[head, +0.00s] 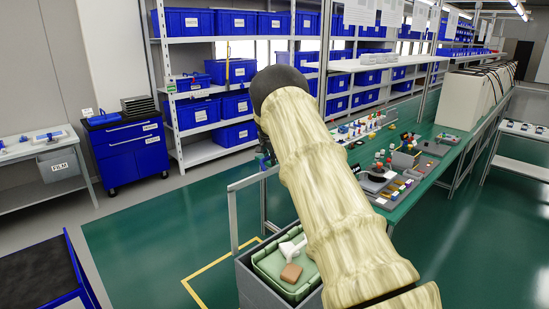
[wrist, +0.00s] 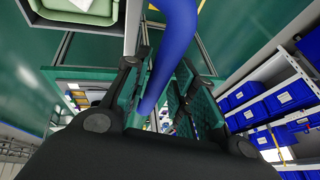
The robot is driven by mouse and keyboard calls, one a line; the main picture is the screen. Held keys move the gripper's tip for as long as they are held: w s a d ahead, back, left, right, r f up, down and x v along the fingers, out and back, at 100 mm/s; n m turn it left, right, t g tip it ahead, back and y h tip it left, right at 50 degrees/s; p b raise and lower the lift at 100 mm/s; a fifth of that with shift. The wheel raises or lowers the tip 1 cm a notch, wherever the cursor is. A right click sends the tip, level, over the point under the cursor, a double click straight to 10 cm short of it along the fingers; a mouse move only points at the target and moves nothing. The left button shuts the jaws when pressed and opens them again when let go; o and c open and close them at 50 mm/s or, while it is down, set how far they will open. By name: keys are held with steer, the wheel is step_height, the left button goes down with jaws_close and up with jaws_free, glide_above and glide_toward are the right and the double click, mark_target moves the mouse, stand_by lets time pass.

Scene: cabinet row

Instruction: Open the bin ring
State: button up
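A grey bin (head: 246,288) stands on the floor at the bottom centre of the head view. It holds a green inner tray (head: 262,271) with a white piece (head: 291,247) and a brown block (head: 291,273). A thin grey frame (head: 234,217), which looks like the bin ring, stands upright at the bin's back left. In the wrist view, the bin's rim and tray (wrist: 80,14) show at the top left. My gripper (wrist: 162,82) has its fingers apart. A blue curved bar (wrist: 172,55) shows between them; I see no clear contact. My arm hides most of the gripper in the head view.
A long green workbench (head: 425,165) with many small items runs along the right. Shelves with blue boxes (head: 193,115) stand at the back. A blue drawer cabinet (head: 128,150) is at the left. Green floor (head: 150,235) left of the bin is clear.

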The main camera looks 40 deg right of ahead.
steer(key=v, duration=1.1)
steer(key=shift+s+d+r, duration=0.15)
steer(key=shift+s+r, duration=0.05)
steer(key=shift+r, duration=0.15)
